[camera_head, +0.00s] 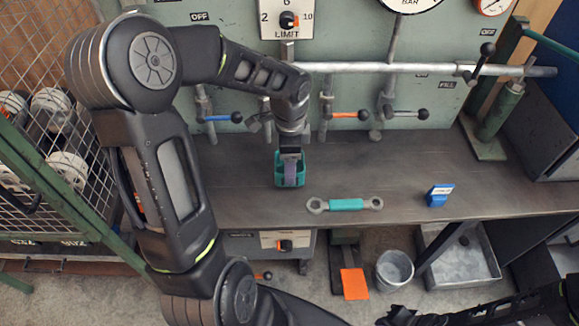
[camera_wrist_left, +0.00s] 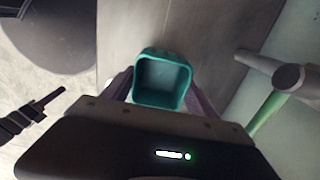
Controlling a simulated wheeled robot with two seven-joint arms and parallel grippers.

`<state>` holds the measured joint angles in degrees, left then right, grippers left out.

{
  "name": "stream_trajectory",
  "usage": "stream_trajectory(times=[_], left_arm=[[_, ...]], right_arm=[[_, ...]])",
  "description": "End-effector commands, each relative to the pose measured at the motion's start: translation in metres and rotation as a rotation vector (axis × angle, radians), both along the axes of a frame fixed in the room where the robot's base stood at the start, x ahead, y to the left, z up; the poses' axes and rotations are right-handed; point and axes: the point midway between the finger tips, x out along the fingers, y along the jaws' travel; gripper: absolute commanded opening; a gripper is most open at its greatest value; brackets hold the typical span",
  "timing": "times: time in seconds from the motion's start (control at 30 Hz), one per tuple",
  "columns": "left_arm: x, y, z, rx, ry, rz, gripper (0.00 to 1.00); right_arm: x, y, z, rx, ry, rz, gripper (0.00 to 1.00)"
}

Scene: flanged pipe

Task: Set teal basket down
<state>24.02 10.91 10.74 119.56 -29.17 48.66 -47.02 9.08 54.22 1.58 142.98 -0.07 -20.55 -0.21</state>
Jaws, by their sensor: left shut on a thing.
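The teal basket (camera_head: 279,180) is at the bench top (camera_head: 420,170), left of its middle. My left gripper (camera_head: 291,172) reaches down from above and is shut on it. The left wrist view shows the basket (camera_wrist_left: 162,80) from above, its open top facing the camera and its inside empty. The fingers (camera_wrist_left: 160,95) of my left gripper are on either side of it. I cannot tell whether the basket's bottom touches the bench. My right gripper is not clearly seen; only dark arm parts show at the lower right of the head view.
A teal-handled wrench (camera_head: 346,204) lies right of the basket, and a blue object (camera_head: 439,195) stands farther right. A panel with a horizontal pipe (camera_head: 420,69) and several valve levers rises behind. A metal bucket (camera_head: 394,269) is below the bench.

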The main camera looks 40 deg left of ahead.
Motion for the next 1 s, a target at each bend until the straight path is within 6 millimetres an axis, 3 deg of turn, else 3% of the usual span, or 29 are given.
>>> stream_trajectory(times=[0.1, 0.33, 1.0], left_arm=[[0.001, 0.000, 0.027, 0.001, -0.004, 0.000, 0.21], [0.001, 0.000, 0.062, 0.001, -0.002, 0.000, 0.21], [0.000, 0.000, 0.067, 0.000, 0.000, -0.001, 0.21]], right_arm=[[0.000, 0.000, 0.006, 0.000, 0.000, 0.000, 0.00], [0.000, 0.000, 0.010, 0.000, 0.000, 0.000, 0.00], [0.000, 0.000, 0.010, 0.000, 0.000, 0.000, 0.00]])
